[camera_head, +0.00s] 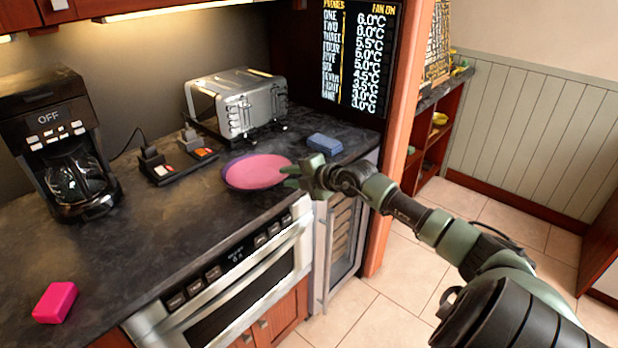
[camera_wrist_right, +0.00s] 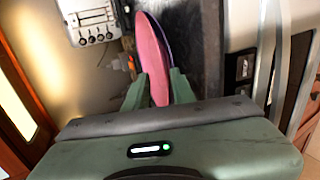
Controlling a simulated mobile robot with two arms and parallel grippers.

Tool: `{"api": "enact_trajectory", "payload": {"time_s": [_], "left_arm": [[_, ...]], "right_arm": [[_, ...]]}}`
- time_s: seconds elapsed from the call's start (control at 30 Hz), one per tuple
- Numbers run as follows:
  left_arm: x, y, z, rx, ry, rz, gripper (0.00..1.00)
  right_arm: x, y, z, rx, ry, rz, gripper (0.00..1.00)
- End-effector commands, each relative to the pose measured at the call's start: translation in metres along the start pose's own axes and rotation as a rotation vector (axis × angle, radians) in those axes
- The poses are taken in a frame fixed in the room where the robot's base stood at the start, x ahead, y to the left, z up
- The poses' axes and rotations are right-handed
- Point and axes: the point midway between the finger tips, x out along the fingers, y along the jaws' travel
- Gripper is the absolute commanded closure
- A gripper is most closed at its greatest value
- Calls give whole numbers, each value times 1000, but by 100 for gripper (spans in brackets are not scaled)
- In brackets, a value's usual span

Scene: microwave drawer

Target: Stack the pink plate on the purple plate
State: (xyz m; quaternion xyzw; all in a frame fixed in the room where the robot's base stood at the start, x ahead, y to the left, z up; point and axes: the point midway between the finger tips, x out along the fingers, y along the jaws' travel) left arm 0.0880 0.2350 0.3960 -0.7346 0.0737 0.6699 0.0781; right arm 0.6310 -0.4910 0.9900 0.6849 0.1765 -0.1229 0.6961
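The pink plate (camera_head: 258,171) lies on the purple plate (camera_head: 227,182) on the dark counter, and a purple rim shows around its left and back edges. My right gripper (camera_head: 286,177) is at the plates' right edge. In the right wrist view, the pink plate (camera_wrist_right: 153,50) reaches between the two fingers of the right gripper (camera_wrist_right: 158,88), which stand apart. The purple plate (camera_wrist_right: 168,45) shows as a thin rim beside the pink one, partly hidden by a finger. My left gripper is not in view.
A silver toaster (camera_head: 240,103) stands behind the plates, and a blue block (camera_head: 325,143) lies to their right. A black stand (camera_head: 178,167) is to their left. A coffee maker (camera_head: 65,145) and a pink block (camera_head: 55,302) are further left. The counter's front left is mostly clear.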

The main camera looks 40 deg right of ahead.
Motion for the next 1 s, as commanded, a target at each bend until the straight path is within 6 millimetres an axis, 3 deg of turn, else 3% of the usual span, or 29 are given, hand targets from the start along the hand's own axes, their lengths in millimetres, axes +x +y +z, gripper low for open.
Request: {"api": "enact_trajectory", "payload": {"time_s": [0.3,0.53,0.9,1.0], "left_arm": [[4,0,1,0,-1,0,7],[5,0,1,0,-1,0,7],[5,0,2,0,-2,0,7],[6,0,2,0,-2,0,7]], "right_arm": [[-55,-2,-1,0,2,-2,75],[-85,0,-1,3,3,0,75],[-99,1,0,-1,1,0,75],[-96,-9,1,29,9,-2,75]]}}
